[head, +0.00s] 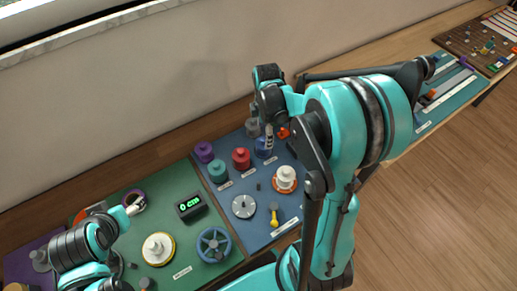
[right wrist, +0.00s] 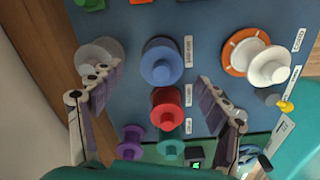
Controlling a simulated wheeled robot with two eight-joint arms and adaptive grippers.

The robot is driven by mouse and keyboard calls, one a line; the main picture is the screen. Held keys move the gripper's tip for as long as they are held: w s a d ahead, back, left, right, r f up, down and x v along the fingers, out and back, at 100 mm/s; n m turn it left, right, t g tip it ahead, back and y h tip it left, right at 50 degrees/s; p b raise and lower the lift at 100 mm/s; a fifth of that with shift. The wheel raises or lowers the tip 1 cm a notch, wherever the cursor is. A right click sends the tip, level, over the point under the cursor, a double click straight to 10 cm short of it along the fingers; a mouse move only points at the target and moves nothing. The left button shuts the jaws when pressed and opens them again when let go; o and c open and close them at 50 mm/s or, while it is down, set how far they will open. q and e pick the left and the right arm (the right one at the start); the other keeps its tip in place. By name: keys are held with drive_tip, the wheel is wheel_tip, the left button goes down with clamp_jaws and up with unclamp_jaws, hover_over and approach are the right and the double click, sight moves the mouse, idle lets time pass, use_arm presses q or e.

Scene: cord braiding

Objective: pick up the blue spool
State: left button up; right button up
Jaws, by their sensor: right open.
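The blue spool (head: 263,148) stands on the blue mat, at the far end of a row of spools in the head view, partly behind my right gripper (head: 262,123). In the right wrist view the blue spool (right wrist: 161,62) is upright between and a little beyond the open fingers of my right gripper (right wrist: 155,90). The fingers do not appear to touch it, and the jaws are empty. My left gripper (head: 125,212) is at the lower left over the green mat, partly hidden by its own arm; its jaws cannot be made out.
The red spool (right wrist: 167,108) is close to the blue one; the grey spool (right wrist: 100,58) is by the left finger. Purple (head: 204,152) and teal (head: 218,171) spools stand nearby. A white spool on an orange disc (head: 285,180) is to the right. A wall runs behind the table.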

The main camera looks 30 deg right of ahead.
sight(263, 146)
wheel_tip(263, 146, down, 3)
drive_tip(key=shift+r+b, duration=0.1)
drive_tip(key=shift+b, duration=0.45)
drive_tip(key=f+b, duration=0.1)
drive_tip(key=f, duration=0.1)
drive_tip(key=f+b, duration=0.1)
drive_tip(key=f, duration=0.2)
drive_tip(key=shift+a+f+b, duration=0.2)
drive_tip(key=shift+f+b, duration=0.05)
drive_tip(key=shift+b, duration=0.1)
drive_tip(key=shift+r, duration=0.15)
drive_tip(key=c, duration=1.2)
